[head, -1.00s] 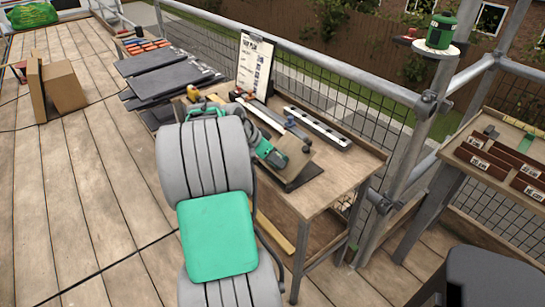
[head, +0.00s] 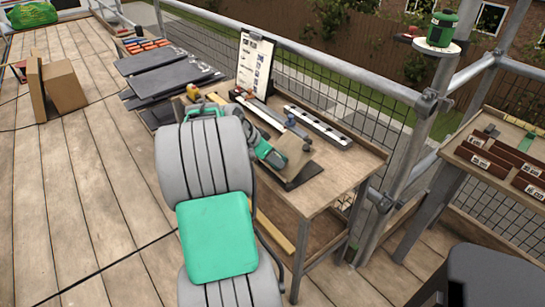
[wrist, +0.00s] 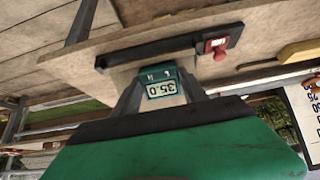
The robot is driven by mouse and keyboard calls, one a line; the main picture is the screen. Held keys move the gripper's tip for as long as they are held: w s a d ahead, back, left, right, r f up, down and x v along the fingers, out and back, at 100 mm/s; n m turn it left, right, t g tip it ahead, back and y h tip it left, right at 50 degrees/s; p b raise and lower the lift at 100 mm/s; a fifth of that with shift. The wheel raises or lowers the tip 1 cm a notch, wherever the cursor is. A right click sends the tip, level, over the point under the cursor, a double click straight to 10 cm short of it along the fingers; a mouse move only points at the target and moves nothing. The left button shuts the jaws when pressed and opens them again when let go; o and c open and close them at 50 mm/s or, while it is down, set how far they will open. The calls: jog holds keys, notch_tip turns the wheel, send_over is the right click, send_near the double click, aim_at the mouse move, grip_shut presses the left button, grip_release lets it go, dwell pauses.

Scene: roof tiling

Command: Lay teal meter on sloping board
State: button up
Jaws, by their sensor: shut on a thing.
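The teal meter (wrist: 162,86) shows in the wrist view between the grey fingers of my gripper (wrist: 160,95), with its display reading 35.0 upside down. My gripper is shut on it. In the head view my teal and grey gripper (head: 272,160) is over the front of the workbench, right beside the tan sloping board (head: 292,150). The board stands tilted on a dark base. The meter is hidden in the head view behind my gripper. I cannot tell whether the meter touches the board.
A scaffold rail runs behind. A side table (head: 490,150) with brown pieces stands right. Cardboard (head: 64,88) stands on the deck at left.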

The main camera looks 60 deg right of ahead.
jog(key=shift+w+a+f, duration=0.1)
jog(key=shift+a, duration=0.05)
jog(key=o, duration=1.3)
jog(key=p+v, duration=0.3)
jog(key=v, duration=0.4)
